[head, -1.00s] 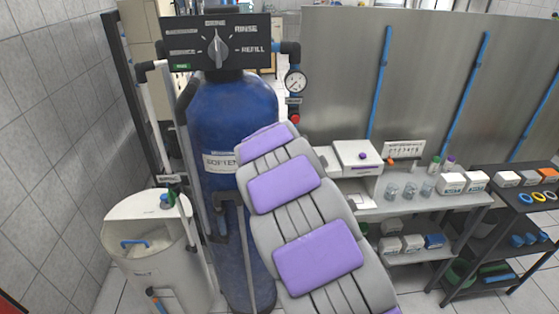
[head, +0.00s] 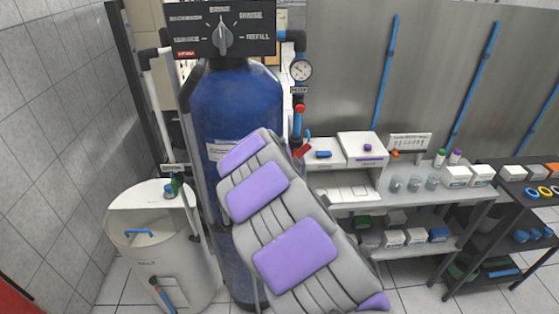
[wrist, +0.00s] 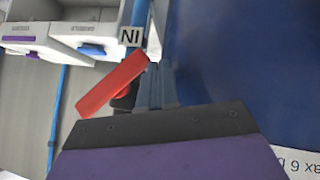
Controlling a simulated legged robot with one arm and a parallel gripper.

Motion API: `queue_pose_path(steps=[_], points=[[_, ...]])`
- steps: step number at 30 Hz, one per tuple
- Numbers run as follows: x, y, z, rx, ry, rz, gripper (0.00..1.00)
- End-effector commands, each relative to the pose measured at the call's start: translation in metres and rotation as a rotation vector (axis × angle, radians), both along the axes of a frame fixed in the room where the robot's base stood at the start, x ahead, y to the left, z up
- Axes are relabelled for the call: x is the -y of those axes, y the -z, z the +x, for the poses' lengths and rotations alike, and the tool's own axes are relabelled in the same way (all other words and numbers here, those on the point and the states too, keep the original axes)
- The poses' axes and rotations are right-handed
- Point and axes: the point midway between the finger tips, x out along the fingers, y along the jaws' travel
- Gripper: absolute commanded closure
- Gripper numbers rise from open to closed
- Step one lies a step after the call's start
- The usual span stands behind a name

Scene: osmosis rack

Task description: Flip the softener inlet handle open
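The red inlet handle (wrist: 112,85) shows in the wrist view, slanted across a blue pipe (wrist: 137,14) below a tag reading "IN" (wrist: 131,37). It also shows in the head view as a small red lever (head: 303,150) just right of the blue softener tank (head: 235,100). My gripper (wrist: 165,122) fills the bottom of the wrist view as a dark-edged purple jaw, close below the handle's lower end. I cannot tell whether they touch. In the head view my arm hides the gripper's fingers. Whether the jaws are open is not clear.
A control head (head: 222,30) with a dial sits on the tank. A pressure gauge (head: 301,69) hangs on the pipe at right. A white salt bin (head: 150,250) stands at left. A bench (head: 440,196) with boxes and jars is at right.

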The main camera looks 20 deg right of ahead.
Motion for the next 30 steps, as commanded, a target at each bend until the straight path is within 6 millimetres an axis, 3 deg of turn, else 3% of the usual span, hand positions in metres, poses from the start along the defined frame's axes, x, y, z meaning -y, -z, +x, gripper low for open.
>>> queue_pose_path(steps=[7, 17, 30], points=[[0.001, 0.009, -0.001, -0.001, 0.000, 0.000, 1.00], [0.003, 0.016, -0.001, -0.038, 0.000, -0.138, 1.00], [0.010, 0.030, -0.004, -0.039, 0.002, -0.129, 1.00]])
